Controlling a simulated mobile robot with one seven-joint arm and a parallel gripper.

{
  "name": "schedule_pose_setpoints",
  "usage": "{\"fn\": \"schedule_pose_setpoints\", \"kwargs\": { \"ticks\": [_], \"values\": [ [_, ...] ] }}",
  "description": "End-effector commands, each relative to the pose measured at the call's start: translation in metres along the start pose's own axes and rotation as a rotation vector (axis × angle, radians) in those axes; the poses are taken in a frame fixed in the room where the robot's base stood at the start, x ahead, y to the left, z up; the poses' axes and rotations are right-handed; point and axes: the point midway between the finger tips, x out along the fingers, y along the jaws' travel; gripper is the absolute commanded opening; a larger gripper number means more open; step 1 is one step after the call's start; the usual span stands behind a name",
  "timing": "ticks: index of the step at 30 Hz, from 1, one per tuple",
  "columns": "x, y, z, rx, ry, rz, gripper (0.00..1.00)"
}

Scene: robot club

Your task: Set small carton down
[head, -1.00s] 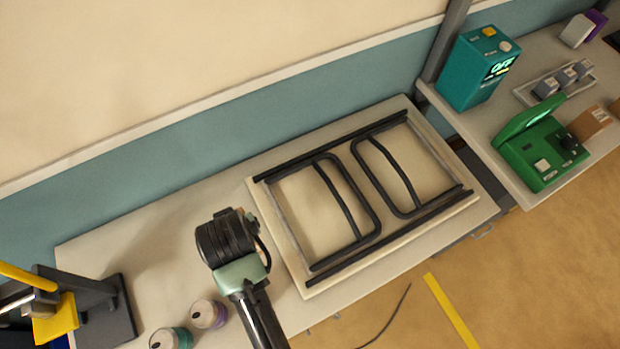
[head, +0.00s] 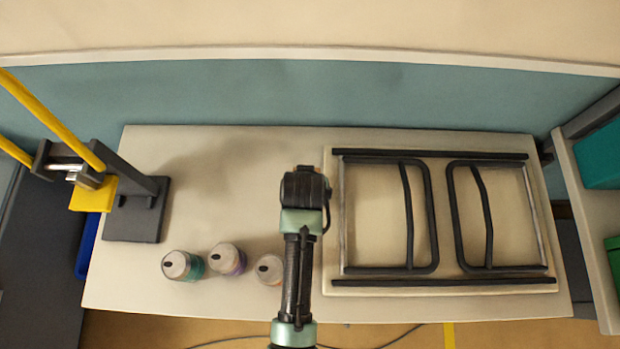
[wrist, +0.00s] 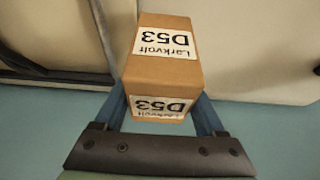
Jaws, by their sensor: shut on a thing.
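The small carton (wrist: 161,66) is a brown box with white labels reading "Larkvolt D53", upside down in the wrist view. My gripper (wrist: 160,108) is shut on it, with a blue finger on each side. In the head view my gripper is hidden beneath my dark wrist, which is over the middle of the pale table (head: 240,165). The carton is hidden there too. In the wrist view, pale surface and a dark bar lie behind the carton. I cannot tell its height above the table.
A pale board with a black folded frame (head: 433,215) covers the table's right side. Several cans, including a teal-banded one (head: 183,266), stand left of my arm. A dark stand (head: 138,210) with a yellow part is at the left. Table between stand and arm is clear at the back.

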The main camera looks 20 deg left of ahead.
Motion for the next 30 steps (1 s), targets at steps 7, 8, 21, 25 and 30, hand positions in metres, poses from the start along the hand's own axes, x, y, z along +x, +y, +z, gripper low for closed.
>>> {"fn": "schedule_pose_setpoints", "kwargs": {
  "ticks": [7, 8, 21, 25, 30],
  "values": [
    [0.026, 0.000, 0.011, 0.000, -0.002, 0.000, 0.04],
    [0.030, 0.000, 0.012, 0.000, -0.001, 0.000, 0.04],
    [0.047, 0.000, 0.018, 0.000, 0.003, 0.000, 0.04],
    [0.051, 0.000, 0.020, 0.000, 0.003, 0.000, 0.04],
    [0.050, 0.000, 0.020, 0.000, 0.001, 0.000, 1.00]
  ]
}}
